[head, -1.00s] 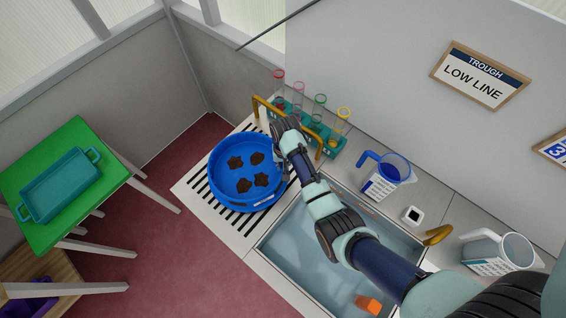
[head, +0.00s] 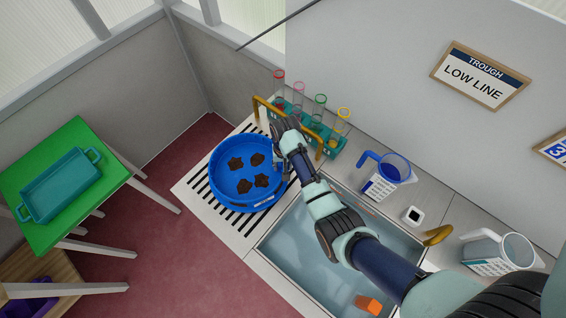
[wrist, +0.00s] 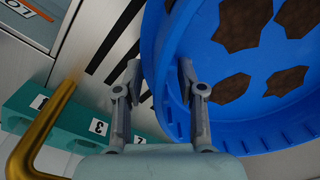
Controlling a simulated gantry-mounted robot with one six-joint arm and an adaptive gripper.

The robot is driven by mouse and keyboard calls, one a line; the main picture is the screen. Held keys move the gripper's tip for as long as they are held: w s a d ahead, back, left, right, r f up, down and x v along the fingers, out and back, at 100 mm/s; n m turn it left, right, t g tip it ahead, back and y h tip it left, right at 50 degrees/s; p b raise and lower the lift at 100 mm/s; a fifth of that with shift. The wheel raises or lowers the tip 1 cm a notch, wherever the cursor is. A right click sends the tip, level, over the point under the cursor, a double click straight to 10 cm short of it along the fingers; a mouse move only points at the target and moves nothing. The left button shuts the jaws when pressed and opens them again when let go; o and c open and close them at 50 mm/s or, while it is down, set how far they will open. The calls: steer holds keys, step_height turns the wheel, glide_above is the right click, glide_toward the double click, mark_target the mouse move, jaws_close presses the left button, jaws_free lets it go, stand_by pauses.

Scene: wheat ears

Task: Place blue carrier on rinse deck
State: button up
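The blue carrier (head: 244,172) is a round blue tray with several dark brown patches on its floor. It sits on the slotted rinse deck (head: 190,188) at the left of the basin and looks level. In the wrist view the carrier (wrist: 236,62) fills the right side. My gripper (head: 281,166) is at the carrier's right rim and partly hidden by my arm in the head view. In the wrist view my gripper (wrist: 160,75) has its fingers apart. One finger is outside the wall, over the deck slots (wrist: 103,52); the other overlaps the carrier's inner side.
A teal rack (head: 323,133) with several tubes and a brass rail (head: 257,108) stand close behind the carrier. A water basin (head: 300,240) with an orange block (head: 368,305) lies to the right. A blue-handled jug (head: 390,172) stands behind it. A green table (head: 60,185) is at left.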

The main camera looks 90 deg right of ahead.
step_height(320, 180, up, 12)
steer(key=shift+s+f+p, duration=0.15)
steer(key=shift+f+p, duration=0.1)
steer(key=shift+p, duration=0.2)
steer(key=w+a+r+n+t+h, duration=0.2)
steer(key=w+a+r+n+t, duration=0.15)
steer(key=w+a, duration=0.6)
steer(key=w+a+r+n+t+h, duration=0.1)
steer(key=w+a+r+n+t, duration=0.1)
steer(key=w+a+r+n, duration=0.5)
steer(key=w+a+r+n+t+y, duration=0.1)
steer(key=a+r, duration=0.5)
steer(key=a, duration=0.7)
steer(key=w+a+r+n+t+y, duration=0.2)
steer(key=w+a+r+n+t, duration=0.2)
steer(key=a, duration=0.8)
step_height(320, 180, up, 2)
steer(key=shift+a+r+n+t, duration=0.1)
steer(key=shift+a+n+t, duration=0.3)
steer(key=shift+t, duration=0.65)
steer(key=shift+d, duration=0.1)
